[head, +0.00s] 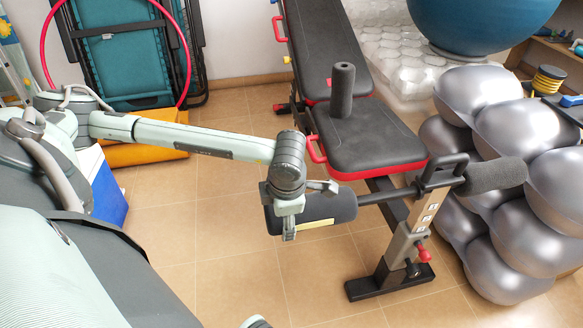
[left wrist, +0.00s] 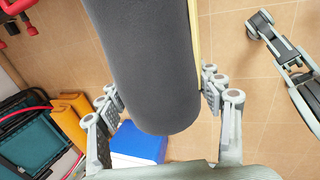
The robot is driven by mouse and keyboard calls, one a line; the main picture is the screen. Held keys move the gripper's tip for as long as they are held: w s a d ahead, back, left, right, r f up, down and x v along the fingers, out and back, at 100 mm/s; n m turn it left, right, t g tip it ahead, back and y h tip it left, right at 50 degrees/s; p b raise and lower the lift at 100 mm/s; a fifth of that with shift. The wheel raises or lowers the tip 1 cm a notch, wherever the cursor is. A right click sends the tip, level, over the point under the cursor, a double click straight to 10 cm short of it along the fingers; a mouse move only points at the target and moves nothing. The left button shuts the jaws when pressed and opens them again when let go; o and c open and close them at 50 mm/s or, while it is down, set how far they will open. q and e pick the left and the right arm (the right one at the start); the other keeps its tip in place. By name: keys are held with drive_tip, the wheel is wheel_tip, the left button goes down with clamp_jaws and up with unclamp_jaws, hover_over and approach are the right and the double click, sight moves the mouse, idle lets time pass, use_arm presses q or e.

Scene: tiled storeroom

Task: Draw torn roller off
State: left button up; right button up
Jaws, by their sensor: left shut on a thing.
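The torn roller (head: 328,211) is a dark grey foam roll on the left end of the bench's front crossbar (head: 387,195). A pale yellow strip along its lower side looks like the tear. My left gripper (head: 296,210) is shut on the roller near its free outer end. In the left wrist view the roller (left wrist: 145,60) lies between the fingers, with the pale strip (left wrist: 194,45) along its right edge. The inner end of the roller is out of the wrist view. Jointed grey parts, apparently my right gripper (left wrist: 283,50), show at the right of that view; their opening is unclear.
The black and red bench (head: 365,140) carries an upright roller (head: 342,90); another roller (head: 495,175) is on the crossbar's right end. Silver balls (head: 525,130) stack at right. A blue box (head: 108,195) stands left. Tiled floor (head: 190,245) is clear below the gripper.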

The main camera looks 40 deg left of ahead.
use_arm(q)
drive_tip(key=s+a+b, duration=0.3)
drive_tip(key=s+a, duration=0.5)
drive_tip(key=s, duration=0.2)
drive_tip(key=shift+s+b, duration=0.2)
drive_tip(key=shift+b, duration=0.2)
idle(0.9)
